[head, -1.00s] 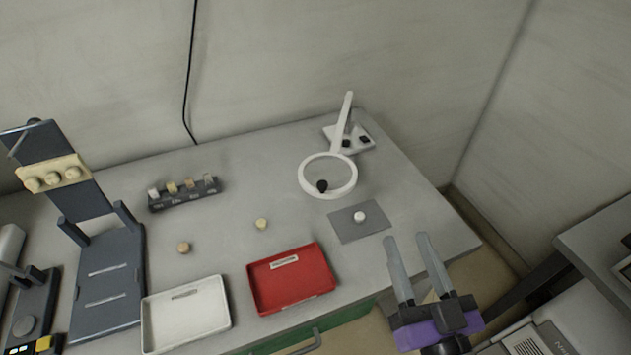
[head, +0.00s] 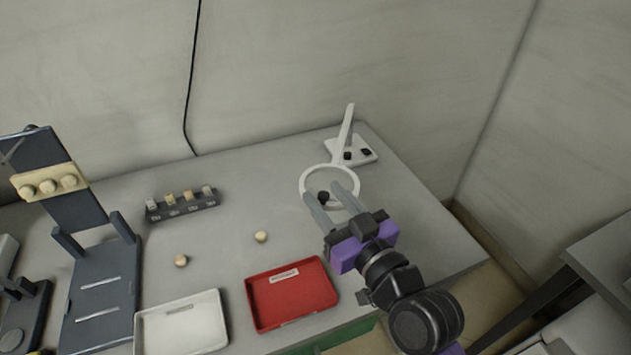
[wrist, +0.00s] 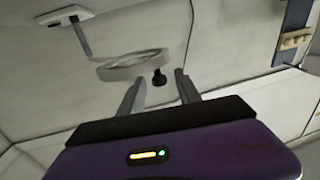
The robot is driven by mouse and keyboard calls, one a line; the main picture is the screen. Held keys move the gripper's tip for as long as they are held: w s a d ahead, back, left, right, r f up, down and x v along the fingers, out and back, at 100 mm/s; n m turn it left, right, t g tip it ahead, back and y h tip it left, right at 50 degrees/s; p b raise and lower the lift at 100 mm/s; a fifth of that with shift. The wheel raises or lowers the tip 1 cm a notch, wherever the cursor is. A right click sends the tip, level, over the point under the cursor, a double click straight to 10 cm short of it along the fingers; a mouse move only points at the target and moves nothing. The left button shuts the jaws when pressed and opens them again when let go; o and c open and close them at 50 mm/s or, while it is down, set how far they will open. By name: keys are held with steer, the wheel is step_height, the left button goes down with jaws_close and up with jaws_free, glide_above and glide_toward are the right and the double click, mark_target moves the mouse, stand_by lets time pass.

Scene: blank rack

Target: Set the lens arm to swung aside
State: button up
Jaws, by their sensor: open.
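The lens arm is a white arm (head: 345,132) rising from a white base (head: 360,152) at the table's back right, with a white ring lens (head: 303,186) at its end. A black knob (head: 323,197) sits at the ring's near edge. My gripper (head: 331,193) is open, its two grey fingers overlapping the near part of the ring in the head view. In the wrist view, the ring (wrist: 130,68) and the knob (wrist: 159,78) lie beyond the open fingers (wrist: 157,84), with the knob between them in the picture. I see no contact.
A red tray (head: 252,312) and a white tray (head: 142,335) stand along the front edge. Two small round pieces lie behind them, and a dark rack (head: 182,207) with several blanks stands further back. My arm hides the grey mat area.

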mark_target(315, 193)
steer(key=shift+x, duration=2.1)
steer(key=shift+c, duration=0.4)
jaws_close()
